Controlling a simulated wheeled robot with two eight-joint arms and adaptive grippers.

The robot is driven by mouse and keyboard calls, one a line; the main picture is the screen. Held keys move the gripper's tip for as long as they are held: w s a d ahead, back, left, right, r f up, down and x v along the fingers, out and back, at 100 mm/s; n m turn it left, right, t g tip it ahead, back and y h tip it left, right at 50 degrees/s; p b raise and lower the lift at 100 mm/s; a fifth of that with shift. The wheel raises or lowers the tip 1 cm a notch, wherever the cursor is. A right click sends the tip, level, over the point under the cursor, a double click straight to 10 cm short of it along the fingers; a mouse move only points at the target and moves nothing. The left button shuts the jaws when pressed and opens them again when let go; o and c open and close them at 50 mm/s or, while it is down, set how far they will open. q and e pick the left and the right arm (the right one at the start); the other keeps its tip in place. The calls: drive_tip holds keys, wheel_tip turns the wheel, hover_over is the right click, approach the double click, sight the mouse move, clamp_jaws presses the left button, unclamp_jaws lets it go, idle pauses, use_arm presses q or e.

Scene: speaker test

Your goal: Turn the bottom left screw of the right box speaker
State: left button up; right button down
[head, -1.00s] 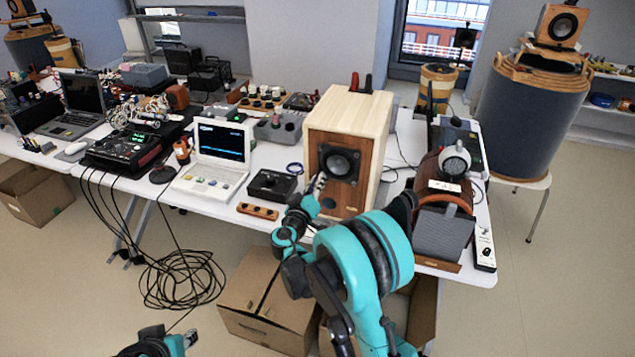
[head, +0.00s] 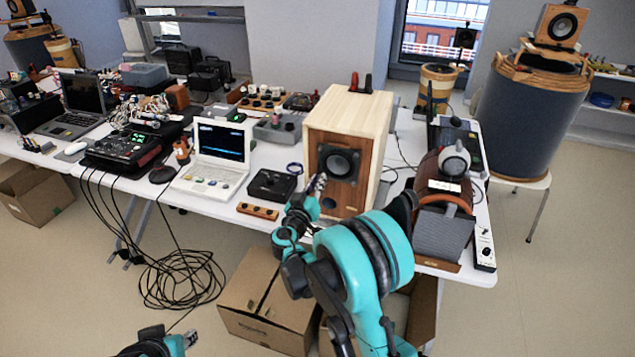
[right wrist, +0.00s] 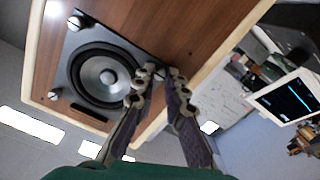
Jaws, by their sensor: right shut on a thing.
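The box speaker (head: 388,115) stands on the table, with a pale wood case, a brown front and a black driver (head: 340,163). In the right wrist view its brown front (right wrist: 185,45) and driver (right wrist: 100,75) show tilted. Silvery screws (right wrist: 76,22) sit at corners of the driver's dark plate. My right gripper (head: 318,184) is at the lower left of the driver. Its fingertips (right wrist: 160,76) are shut on the screw at that plate corner, which they mostly hide. Part of my left arm, with its gripper (head: 152,344), shows at the bottom edge; its jaws are unclear.
A black box (head: 272,186), a small wooden strip (head: 257,211) and a white laptop (head: 213,175) lie left of the speaker. A brown device with a grey front (head: 441,237) stands to its right. Cardboard boxes (head: 262,312) are below the table edge.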

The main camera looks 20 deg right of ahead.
drive_tip(key=c, duration=1.6)
unclamp_jaws()
drive_tip(key=shift+o, duration=0.2)
drive_tip(key=v, duration=1.2)
